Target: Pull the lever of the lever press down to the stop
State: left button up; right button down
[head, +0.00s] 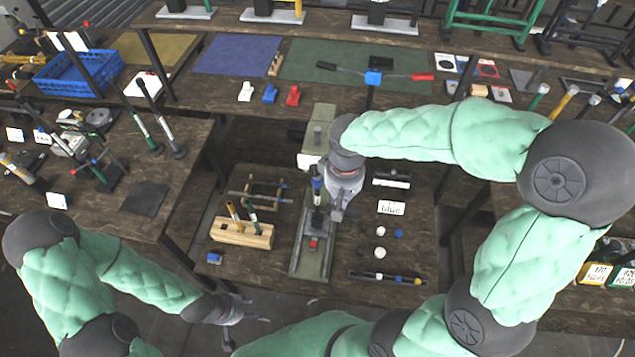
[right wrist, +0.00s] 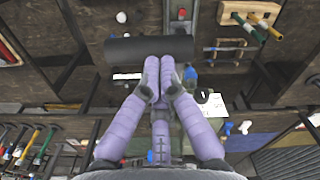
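The lever press stands on the middle table, with a cream upper body (head: 311,150) and a long green-grey base (head: 312,264). A small red piece sits on the base. My right gripper (head: 338,212) hangs over the press at its right side, fingers pointing down and hiding part of it. In the right wrist view its purple fingers (right wrist: 160,68) converge, and their tips overlap the lower edge of a dark cylinder (right wrist: 125,51), apparently the lever's grip. I cannot tell whether the cylinder is clasped. The lever is not clear in the head view. My left gripper (head: 243,312) is empty with fingers spread, front left.
Left of the press are a wooden tool block (head: 242,233) and a frame (head: 262,193). Right of it lie a white label (head: 391,207), small white and blue knobs, and a dark bar (head: 388,278). A blue crate (head: 80,75) stands far left.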

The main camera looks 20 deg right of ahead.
jog(key=shift+f, duration=0.1)
jog(key=shift+s+a+f+b, duration=0.1)
jog(key=shift+s+f+b, duration=0.05)
jog(key=shift+f+b, duration=0.55)
jog(key=shift+s+a+f+b, duration=0.1)
jog(key=shift+s+f+b, duration=0.05)
jog(key=shift+f+b, duration=0.5)
jog(key=shift+f, duration=0.2)
jog(key=shift+f, duration=0.35)
jog(key=shift+s+a+f+b, duration=0.1)
jog(key=shift+s+f+b, duration=0.05)
jog(key=shift+f+b, duration=1)
jog(key=shift+f+b, duration=1.25)
jog(key=shift+f, duration=0.5)
